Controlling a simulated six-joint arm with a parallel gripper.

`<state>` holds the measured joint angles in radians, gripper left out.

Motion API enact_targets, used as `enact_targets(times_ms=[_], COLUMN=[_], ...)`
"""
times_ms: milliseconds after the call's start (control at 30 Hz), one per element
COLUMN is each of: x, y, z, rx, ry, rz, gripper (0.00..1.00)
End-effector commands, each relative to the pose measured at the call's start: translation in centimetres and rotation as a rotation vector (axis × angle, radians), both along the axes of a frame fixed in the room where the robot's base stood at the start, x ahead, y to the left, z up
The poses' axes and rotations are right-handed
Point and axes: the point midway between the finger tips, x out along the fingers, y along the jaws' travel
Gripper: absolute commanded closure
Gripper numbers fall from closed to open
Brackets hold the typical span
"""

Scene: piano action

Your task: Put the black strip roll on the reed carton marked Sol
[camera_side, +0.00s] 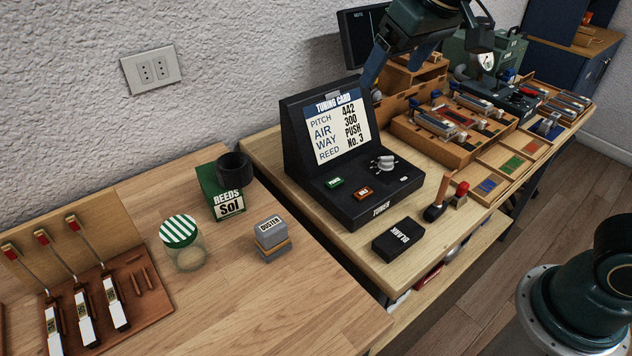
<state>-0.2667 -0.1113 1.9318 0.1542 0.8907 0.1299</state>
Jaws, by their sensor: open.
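The black strip roll (235,171) sits on top of the green reed carton (207,187), toward the right of its top. The carton's white label reads "Sol". The carton stands upright on the wooden table near the wall. My gripper (426,72) is up at the top of the view, well to the right of the carton and above the far bench. Its jaws are spread apart and I see nothing between them.
A jar with a green-striped lid (180,233) and a grey Duster block (270,240) stand near the carton. A black tuner (345,195) and a black Blank box (398,239) are to the right. A hammer rack (140,300) lies at left.

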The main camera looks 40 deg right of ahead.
Motion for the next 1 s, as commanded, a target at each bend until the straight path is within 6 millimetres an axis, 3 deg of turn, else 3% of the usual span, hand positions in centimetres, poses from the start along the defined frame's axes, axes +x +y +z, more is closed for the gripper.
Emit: enact_targets(times_ms=[233, 600, 800, 1000], x=[-6.6, -15.6, -18.7, -19.6], y=[-3.7, -6.7, -7.2, -7.2], z=[-0.1, -2.9, -4.6, -5.3], rx=[-0.001, -0.01, -0.015, -0.017], ry=[-0.021, -0.047, -0.056, -0.057], rz=[-0.004, -0.003, -0.002, 0.0], gripper=[0.13, 0.13, 0.13, 0.13])
